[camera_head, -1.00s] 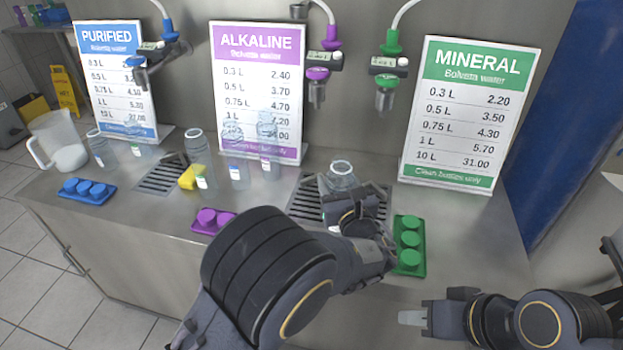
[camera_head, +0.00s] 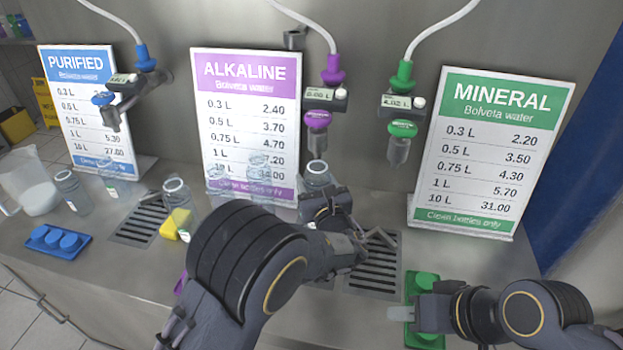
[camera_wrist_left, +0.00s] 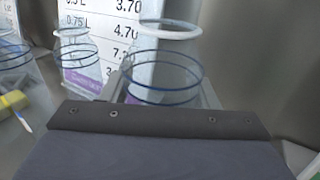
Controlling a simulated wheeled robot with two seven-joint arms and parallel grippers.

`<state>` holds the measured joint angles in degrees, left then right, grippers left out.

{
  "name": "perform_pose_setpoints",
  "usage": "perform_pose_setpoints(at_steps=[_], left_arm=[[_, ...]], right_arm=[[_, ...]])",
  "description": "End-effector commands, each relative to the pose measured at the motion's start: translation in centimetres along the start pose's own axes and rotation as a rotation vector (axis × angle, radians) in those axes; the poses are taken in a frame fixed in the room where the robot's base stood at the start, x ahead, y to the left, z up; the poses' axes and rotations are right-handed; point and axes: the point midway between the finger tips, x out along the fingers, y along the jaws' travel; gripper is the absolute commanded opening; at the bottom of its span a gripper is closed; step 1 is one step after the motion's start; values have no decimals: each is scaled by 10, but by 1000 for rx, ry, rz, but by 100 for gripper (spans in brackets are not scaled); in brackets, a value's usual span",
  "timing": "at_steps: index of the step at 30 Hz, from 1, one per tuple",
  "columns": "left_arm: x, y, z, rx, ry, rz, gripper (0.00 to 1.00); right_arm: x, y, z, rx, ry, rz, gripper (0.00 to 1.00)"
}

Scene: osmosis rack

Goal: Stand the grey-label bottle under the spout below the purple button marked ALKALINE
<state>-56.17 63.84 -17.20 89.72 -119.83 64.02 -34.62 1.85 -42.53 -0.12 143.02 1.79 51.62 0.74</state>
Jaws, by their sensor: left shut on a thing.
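My left gripper (camera_head: 335,215) is shut on a clear bottle (camera_head: 316,178), which also shows in the left wrist view (camera_wrist_left: 165,75) with a white-rimmed mouth and blue rings. The gripper hides its lower part and any label, so I cannot tell the label's colour or whether its base touches anything.
Several clear bottles (camera_head: 176,200) and a yellow sponge (camera_head: 168,228) are left of my left arm. Drain grates (camera_head: 375,268) (camera_head: 140,224) lie in the counter. The ALKALINE (camera_head: 246,120) and MINERAL (camera_head: 490,150) signs stand behind.

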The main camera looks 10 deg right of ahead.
Motion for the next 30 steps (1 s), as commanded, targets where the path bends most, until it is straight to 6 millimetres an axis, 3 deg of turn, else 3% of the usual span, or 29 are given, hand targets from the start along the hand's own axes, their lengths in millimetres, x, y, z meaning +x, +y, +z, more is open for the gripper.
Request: perform_pose_setpoints(at_steps=[9,21,22,27,30], left_arm=[[0,-2,-35,1,2,-13,22],[0,-2,-39,-1,0,-15,22],[0,-2,-39,-1,0,-15,56],[0,-2,-38,-1,0,-15,77],[0,-2,-38,-1,0,-15,77]], right_arm=[[13,6,7,0,0,0,36],[16,7,8,0,0,0,36],[16,7,8,0,0,0,36],[14,7,7,0,0,0,36],[14,7,7,0,0,0,36]])
